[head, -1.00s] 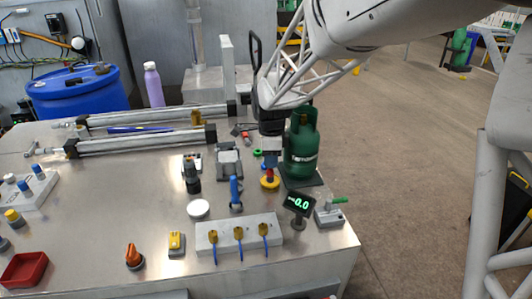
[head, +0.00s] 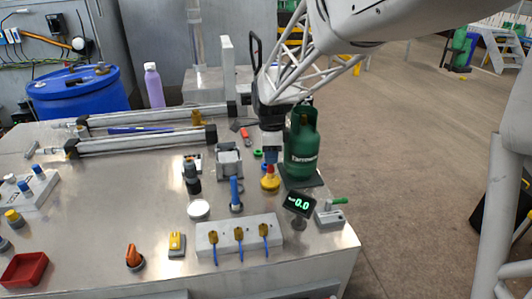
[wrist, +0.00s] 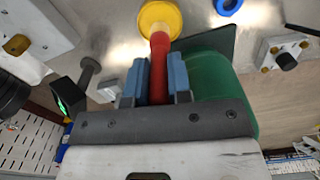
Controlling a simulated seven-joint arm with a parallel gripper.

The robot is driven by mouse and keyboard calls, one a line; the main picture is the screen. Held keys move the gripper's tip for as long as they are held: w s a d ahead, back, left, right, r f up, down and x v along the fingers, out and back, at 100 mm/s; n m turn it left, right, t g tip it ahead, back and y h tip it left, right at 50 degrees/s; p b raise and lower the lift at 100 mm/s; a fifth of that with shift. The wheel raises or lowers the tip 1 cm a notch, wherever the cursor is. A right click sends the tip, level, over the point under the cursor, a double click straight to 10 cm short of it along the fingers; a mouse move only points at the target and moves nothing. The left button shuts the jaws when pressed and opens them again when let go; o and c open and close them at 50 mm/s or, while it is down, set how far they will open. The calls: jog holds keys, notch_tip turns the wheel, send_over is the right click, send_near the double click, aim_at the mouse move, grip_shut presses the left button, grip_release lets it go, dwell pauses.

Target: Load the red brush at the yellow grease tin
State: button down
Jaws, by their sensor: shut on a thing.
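My gripper (head: 271,157) points down near the right side of the bench, with its blue fingers shut on the red brush (head: 270,169). In the wrist view the brush's red handle (wrist: 158,75) stands between the fingers (wrist: 159,62). The yellow grease tin (head: 270,184) is directly below the brush on the bench. It also shows in the wrist view (wrist: 155,12) at the brush's far end. A yellow part shows between the red handle and the tin. I cannot tell whether the brush touches the tin, and its tip is not clear.
A green gas bottle (head: 301,150) stands close to the right of my gripper. A small display (head: 299,203) and a grey block with a green lever (head: 329,213) are nearer the front. A white block with blue-handled valves (head: 207,238) lies in front left.

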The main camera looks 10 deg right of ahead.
jog(key=shift+r, duration=2.7)
jog(key=w+d+f+n, duration=0.1)
jog(key=w+f+n, duration=0.1)
jog(key=w+n, duration=0.8)
jog(key=w+d+f+n, duration=0.2)
jog(key=w+n, duration=0.7)
jog(key=w, duration=0.4)
jog(key=shift+w+n, duration=0.4)
